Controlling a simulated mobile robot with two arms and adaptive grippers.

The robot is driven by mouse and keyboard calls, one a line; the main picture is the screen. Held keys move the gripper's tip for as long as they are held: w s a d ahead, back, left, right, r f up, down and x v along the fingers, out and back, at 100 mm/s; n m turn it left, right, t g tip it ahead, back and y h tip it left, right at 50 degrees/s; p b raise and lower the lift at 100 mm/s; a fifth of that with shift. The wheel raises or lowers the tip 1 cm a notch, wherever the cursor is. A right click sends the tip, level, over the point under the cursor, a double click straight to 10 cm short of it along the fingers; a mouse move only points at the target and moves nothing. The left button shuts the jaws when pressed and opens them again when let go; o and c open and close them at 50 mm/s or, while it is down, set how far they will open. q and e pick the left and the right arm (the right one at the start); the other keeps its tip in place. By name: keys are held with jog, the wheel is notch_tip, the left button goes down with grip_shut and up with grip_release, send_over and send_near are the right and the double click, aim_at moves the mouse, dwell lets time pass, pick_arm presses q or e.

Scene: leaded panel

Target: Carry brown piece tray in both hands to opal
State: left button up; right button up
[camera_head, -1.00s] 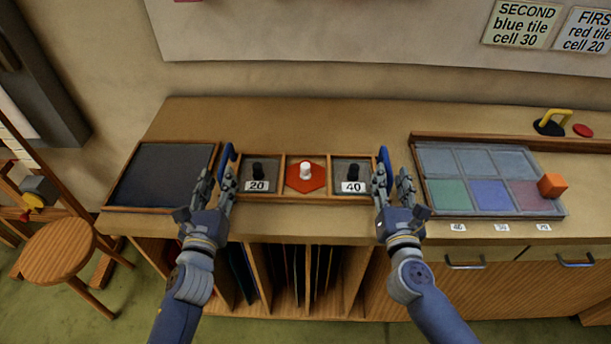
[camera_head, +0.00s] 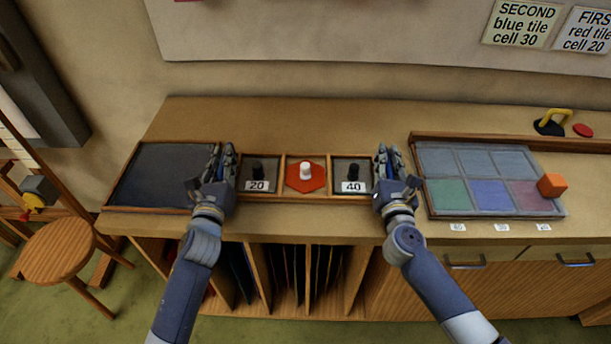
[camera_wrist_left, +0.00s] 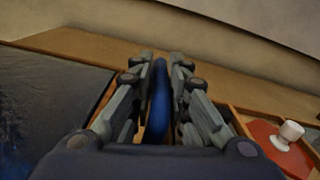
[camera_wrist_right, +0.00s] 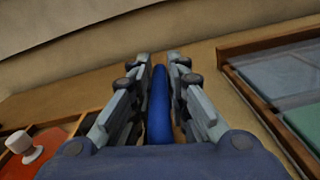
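The brown piece tray (camera_head: 270,196) lies on the bench top, with three compartments in a row and a blue handle at each end. The end compartments hold dark-knobbed pieces, labelled 20 (camera_head: 258,186) and 40 (camera_head: 353,187). The middle one holds a red hexagonal tile with a white knob (camera_head: 306,171). My left gripper (camera_head: 222,153) is shut on the left blue handle (camera_wrist_left: 159,100). My right gripper (camera_head: 389,153) is shut on the right blue handle (camera_wrist_right: 159,105). The fingers hide much of both handles in the head view. I see nothing marked opal.
A dark panel in a wooden frame (camera_head: 163,175) lies left of the tray. Bench space behind the tray is clear. A round stool (camera_head: 57,250) stands at left.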

pick_arm(q)
grip_shut()
pick_arm(e)
grip_shut()
pick_arm(q)
jog(key=shift+w+r, duration=0.1)
jog(key=shift+r, duration=0.1)
pick_arm(e)
jog(key=shift+w+r, duration=0.15)
jog(key=shift+r, duration=0.15)
pick_arm(q)
jog(key=shift+r, duration=0.1)
pick_arm(e)
jog(key=shift+r, duration=0.1)
